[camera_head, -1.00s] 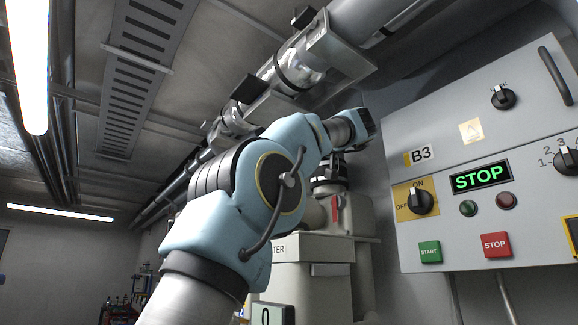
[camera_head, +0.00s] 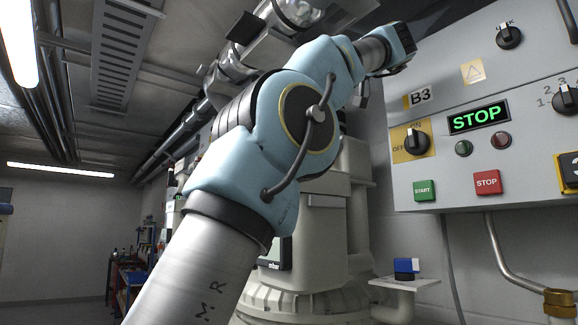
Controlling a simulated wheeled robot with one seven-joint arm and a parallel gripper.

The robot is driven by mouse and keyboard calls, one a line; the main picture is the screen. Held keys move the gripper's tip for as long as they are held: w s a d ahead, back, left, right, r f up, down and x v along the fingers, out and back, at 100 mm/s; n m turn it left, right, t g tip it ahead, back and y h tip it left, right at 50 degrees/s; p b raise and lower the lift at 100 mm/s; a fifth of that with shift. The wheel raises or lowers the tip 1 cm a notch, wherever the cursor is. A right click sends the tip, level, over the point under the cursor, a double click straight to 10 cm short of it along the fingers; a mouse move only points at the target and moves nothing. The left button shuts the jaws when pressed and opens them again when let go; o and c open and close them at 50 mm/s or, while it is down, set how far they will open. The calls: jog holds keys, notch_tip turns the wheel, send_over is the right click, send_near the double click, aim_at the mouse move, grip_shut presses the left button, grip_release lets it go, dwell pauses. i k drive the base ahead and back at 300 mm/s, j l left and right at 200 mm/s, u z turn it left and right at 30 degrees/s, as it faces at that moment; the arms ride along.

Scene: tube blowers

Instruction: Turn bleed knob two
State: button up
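I cannot tell which knob in view is bleed knob two; no label for it can be read. My blue arm reaches up across the middle to my gripper (camera_head: 403,46), a dark end at the upper right, left of the grey control panel (camera_head: 440,185). Its fingers are too small and dark to show whether they are open. It appears to hold nothing. The panel bears a black OFF/ON knob (camera_head: 416,141), a black knob at the top (camera_head: 509,36) and a numbered selector knob (camera_head: 566,98). A blue-handled part (camera_head: 406,266) sits on a pale bracket, low right of centre.
The panel also has a green STOP display (camera_head: 478,116), a green START button (camera_head: 424,190) and a red STOP button (camera_head: 487,182). A large pale machine (camera_head: 325,235) stands behind my arm. Pipes run overhead. Open floor (camera_head: 60,310) lies at the far left.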

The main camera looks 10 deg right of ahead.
aim_at(406, 269)
jog(key=k+j, duration=0.8)
jog(key=j, duration=0.1)
